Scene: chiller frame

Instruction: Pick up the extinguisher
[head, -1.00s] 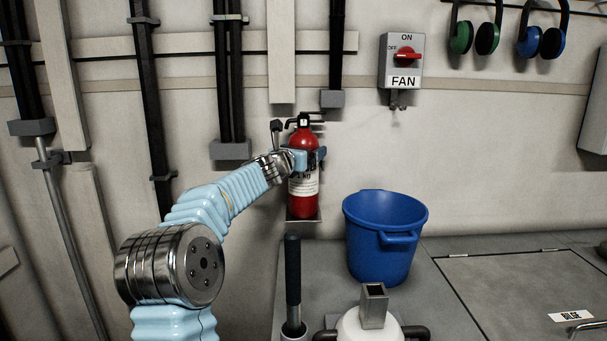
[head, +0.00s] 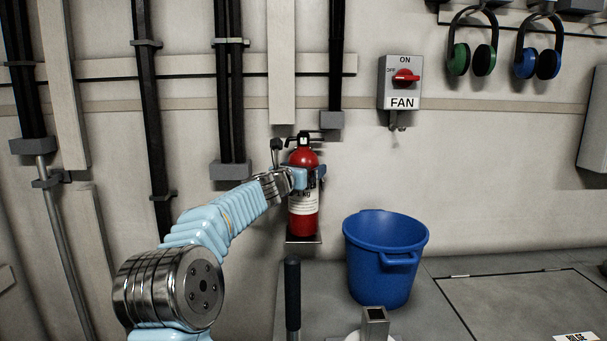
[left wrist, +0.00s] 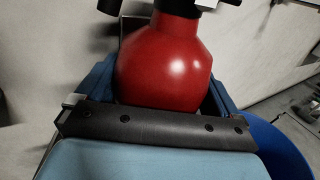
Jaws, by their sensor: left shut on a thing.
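The red fire extinguisher (head: 303,222) stands upright on a small wall shelf (head: 304,239), with a black handle on top and a white label. My left gripper (head: 308,177) is shut around the extinguisher's upper body, below its shoulder. In the left wrist view the red body (left wrist: 165,68) sits between the two blue fingers, close to the dark palm bar. The extinguisher's base looks level with the shelf; I cannot tell whether it touches. My right gripper is not in view.
A blue bucket (head: 384,262) stands on the grey deck right of the extinguisher. A dark upright handle (head: 292,295) rises in front. A fan switch box (head: 400,83) and ear defenders (head: 538,62) are on the wall. Vertical pipes line the wall at left.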

